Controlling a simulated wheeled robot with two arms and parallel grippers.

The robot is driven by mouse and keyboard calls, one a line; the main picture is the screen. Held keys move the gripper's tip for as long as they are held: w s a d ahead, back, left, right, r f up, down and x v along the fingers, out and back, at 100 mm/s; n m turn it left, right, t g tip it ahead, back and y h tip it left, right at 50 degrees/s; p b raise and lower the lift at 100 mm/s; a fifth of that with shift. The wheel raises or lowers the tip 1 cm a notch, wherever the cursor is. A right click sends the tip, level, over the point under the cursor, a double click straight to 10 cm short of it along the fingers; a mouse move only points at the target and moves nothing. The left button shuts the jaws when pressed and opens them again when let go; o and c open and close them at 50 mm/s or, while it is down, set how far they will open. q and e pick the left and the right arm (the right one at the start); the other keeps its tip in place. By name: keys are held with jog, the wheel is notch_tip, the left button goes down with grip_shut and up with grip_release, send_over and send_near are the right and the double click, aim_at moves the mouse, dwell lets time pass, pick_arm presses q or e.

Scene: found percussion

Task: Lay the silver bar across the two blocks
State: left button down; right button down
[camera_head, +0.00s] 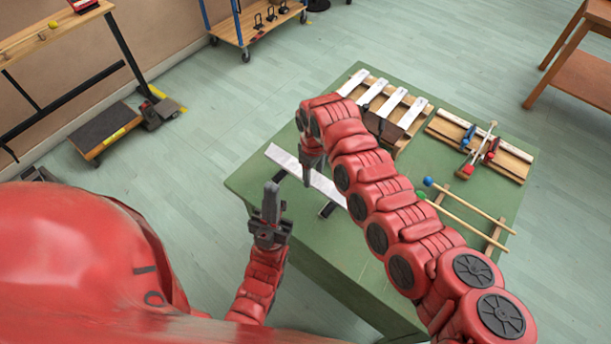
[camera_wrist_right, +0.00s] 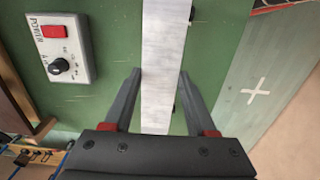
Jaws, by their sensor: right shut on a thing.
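The silver bar (camera_head: 325,185) is a long flat strip at the near left edge of the green table. My right gripper (camera_head: 307,180) points down over its middle. In the right wrist view the bar (camera_wrist_right: 162,60) runs between my right fingers (camera_wrist_right: 160,72), whose tips close on its long edges. Two small dark blocks show near the bar, one at its left part (camera_head: 279,176) and one at its right part (camera_head: 327,209). Whether the bar touches them is unclear. My left gripper (camera_head: 270,200) points up beside the table, clear of the bar, seen edge-on.
The green table (camera_head: 250,185) also holds a wooden frame with several silver bars (camera_head: 400,105), a clamped wooden board (camera_head: 500,160) and mallets (camera_head: 465,205). A white control box with a red switch (camera_wrist_right: 58,48) lies left of the bar in the wrist view.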

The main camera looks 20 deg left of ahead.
jog(key=shift+a+f, duration=0.15)
jog(key=shift+a, duration=0.9)
jog(key=shift+a+f, duration=0.1)
jog(key=shift+a, duration=0.1)
notch_tip(320, 180, down, 3)
jog(key=shift+f, duration=0.1)
jog(key=shift+f+b, duration=0.65)
jog(key=shift+c, duration=1)
grip_release()
